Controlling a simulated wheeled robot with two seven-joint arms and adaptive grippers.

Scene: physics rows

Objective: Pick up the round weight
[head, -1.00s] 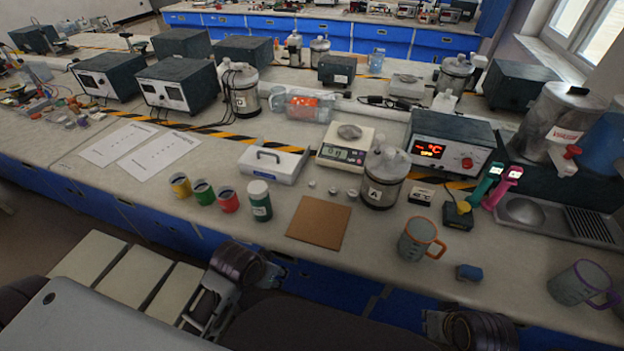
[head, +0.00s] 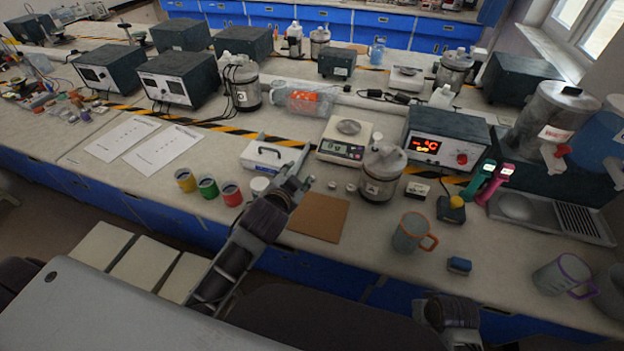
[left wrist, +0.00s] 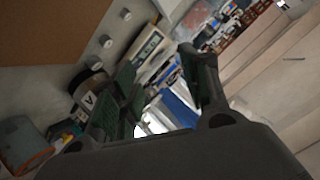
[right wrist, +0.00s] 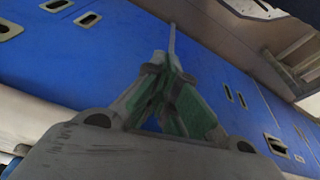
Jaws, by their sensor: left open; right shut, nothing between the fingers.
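Small round metal weights stand in a row on the bench. In the head view one weight (head: 333,185) and another (head: 350,187) show between my left gripper and the dark-banded jar. The left wrist view shows three weights: one at the top (left wrist: 125,14), one in the middle (left wrist: 106,40) and one lower (left wrist: 92,62). My left gripper (head: 304,168) is open above the bench, left of the visible weights, and hides part of the row in the head view. Its fingers (left wrist: 160,68) look empty. My right gripper (right wrist: 172,65) is shut and empty, low in front of the blue cabinets.
A brown board (head: 318,218) lies in front of the weights. The balance (head: 342,150) stands behind them and the jar (head: 380,178) is to their right. Colored cups, including a red one (head: 231,194), stand left. An orange-handled mug (head: 410,232) is at the right.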

